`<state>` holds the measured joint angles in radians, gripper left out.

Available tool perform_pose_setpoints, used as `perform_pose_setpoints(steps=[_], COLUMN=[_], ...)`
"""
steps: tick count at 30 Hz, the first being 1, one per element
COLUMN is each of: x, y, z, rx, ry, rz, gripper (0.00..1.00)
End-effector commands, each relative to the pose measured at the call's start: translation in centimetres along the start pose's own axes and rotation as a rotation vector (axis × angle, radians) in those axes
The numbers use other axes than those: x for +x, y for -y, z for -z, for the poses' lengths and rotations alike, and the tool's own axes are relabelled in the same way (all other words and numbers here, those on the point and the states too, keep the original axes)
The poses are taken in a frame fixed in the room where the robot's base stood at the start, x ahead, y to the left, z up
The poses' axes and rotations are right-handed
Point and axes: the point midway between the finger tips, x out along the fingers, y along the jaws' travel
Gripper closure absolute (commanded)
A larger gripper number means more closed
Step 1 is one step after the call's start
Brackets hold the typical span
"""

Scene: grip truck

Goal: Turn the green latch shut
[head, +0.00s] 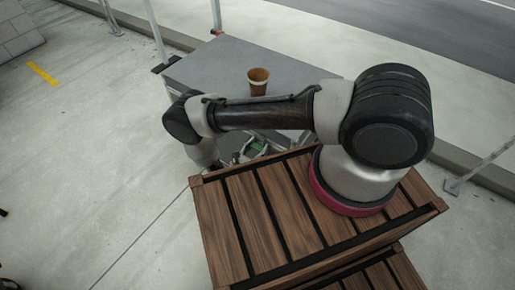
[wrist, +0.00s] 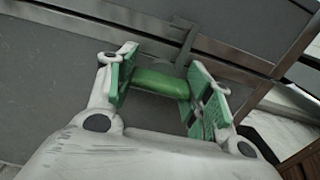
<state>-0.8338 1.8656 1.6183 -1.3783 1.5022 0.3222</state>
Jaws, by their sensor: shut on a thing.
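The green latch (wrist: 160,82) is a bright green bar on a grey panel, seen in the wrist view. It lies across the space between my gripper's (wrist: 162,68) two fingers, which have pale links and green pads. The fingers are closed on the latch from its left and right ends. In the head view my gripper (head: 250,150) is small and partly hidden below my arm, beside the grey cart. The latch cannot be told apart from the green pads there.
A grey cart (head: 225,62) has a brown paper cup (head: 258,80) on its top. In the wrist view, a metal rail (wrist: 225,50) with a dark grey strap-like piece runs across the panel above the latch. Open concrete floor (head: 100,150) lies to the left.

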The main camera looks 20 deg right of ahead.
Motion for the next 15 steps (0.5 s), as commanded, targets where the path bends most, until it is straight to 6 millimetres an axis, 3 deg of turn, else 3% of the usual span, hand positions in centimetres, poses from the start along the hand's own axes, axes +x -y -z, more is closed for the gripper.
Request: perform_pose_setpoints(steps=[8, 9, 12, 15], x=[0.02, 0.02, 0.03, 0.04], y=[0.16, 0.17, 0.20, 0.26], z=[0.03, 0.03, 0.03, 0.04], rx=[-0.004, -0.004, -0.004, -0.005], ry=[0.000, 0.000, 0.000, 0.001], rz=[0.002, 0.002, 0.002, 0.003], gripper=[0.73, 0.44, 0.28, 0.25])
